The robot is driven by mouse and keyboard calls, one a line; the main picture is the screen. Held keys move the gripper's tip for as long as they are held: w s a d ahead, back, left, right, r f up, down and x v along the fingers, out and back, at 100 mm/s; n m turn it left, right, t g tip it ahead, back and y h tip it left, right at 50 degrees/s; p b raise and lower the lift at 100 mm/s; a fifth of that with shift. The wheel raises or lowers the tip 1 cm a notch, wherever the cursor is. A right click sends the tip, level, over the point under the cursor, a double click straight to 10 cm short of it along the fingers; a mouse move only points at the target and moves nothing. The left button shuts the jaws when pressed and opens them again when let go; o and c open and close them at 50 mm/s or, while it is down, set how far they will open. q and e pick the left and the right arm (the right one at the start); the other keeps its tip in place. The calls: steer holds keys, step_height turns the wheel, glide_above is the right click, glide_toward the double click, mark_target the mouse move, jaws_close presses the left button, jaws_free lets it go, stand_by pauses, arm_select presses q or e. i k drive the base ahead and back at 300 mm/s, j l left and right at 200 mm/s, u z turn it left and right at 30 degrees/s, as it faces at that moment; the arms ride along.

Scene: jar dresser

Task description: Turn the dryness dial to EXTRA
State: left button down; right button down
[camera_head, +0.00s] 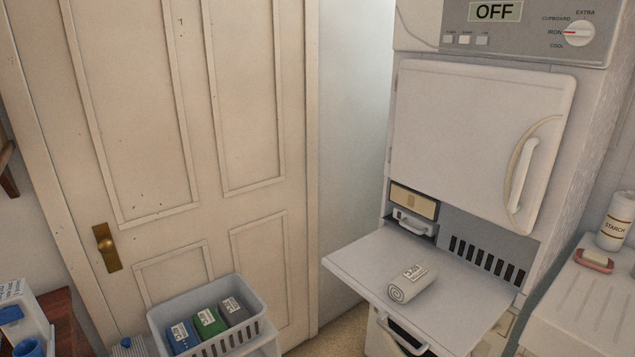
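The white dryness dial (579,33) is at the top right of the dryer's control panel (535,38). Its red pointer faces left, at the IRON label. CUPBOARD and EXTRA are printed above IRON, with EXTRA above the dial, and COOL is below IRON. The dryer's display (495,12) reads OFF. Neither of my grippers is in view.
The dryer door (480,140) is closed. A pull-out shelf (370,262) below it holds a rolled, labelled towel (412,284). A starch bottle (616,220) and soap (595,260) stand at right. A basket (261,312) of labelled bundles is at lower left. Nothing blocks the dial.

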mark_target(579, 33)
steer(key=l+z, duration=0.35)
steer(key=l, duration=0.2)
steer(key=i+l+z, duration=0.15)
steer(key=l+z, duration=0.25)
steer(key=l, duration=0.15)
